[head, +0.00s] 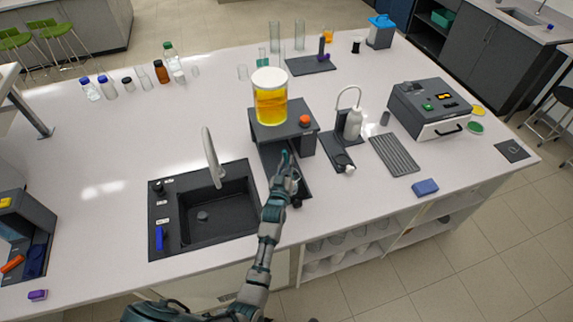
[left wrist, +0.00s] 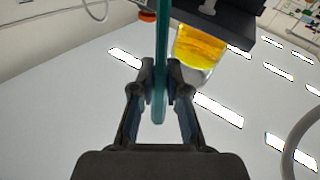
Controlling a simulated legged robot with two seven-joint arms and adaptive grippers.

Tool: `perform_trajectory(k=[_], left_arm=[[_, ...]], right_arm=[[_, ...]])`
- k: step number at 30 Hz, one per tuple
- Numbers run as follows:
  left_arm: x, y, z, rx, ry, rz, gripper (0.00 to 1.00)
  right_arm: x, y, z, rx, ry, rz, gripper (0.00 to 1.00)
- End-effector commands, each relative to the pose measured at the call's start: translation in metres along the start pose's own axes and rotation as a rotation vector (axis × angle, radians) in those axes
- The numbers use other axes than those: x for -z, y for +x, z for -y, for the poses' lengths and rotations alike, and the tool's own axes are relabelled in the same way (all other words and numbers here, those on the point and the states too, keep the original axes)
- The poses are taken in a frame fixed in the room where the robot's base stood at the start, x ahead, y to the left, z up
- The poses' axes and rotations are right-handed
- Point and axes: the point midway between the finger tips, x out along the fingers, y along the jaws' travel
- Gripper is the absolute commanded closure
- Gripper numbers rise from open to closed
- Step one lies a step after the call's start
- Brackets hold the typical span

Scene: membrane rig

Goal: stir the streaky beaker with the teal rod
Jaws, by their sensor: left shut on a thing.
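The streaky beaker (head: 270,100) stands on top of a dark stand (head: 266,132). It has a pale upper part and yellow to amber contents with uneven bands. It also shows in the left wrist view (left wrist: 200,48), beyond the rod. My left gripper (head: 286,172) is in front of the stand, apart from the beaker. In the left wrist view my left gripper (left wrist: 160,90) is shut on the teal rod (left wrist: 162,45). One rod end shows just past the fingers; the other runs out of the picture's top. My right gripper is not in view.
An orange knob (head: 305,120) sits on the stand's right side. A black sink (head: 205,205) with a tall faucet (head: 212,158) lies left of my arm. A wash bottle (head: 353,123) on a dark holder stands to the right.

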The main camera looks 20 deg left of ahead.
Motion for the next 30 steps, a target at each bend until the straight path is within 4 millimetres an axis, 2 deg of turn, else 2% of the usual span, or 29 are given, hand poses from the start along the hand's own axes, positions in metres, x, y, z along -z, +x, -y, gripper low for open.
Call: perform_trajectory(k=[14, 30], left_arm=[[0.006, -0.003, 0.005, -0.001, -0.001, -0.003, 1.0], [0.053, -0.004, 0.004, -0.001, -0.001, -0.004, 1.0]], right_arm=[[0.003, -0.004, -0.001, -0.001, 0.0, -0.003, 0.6], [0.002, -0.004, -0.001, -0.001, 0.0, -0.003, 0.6]])
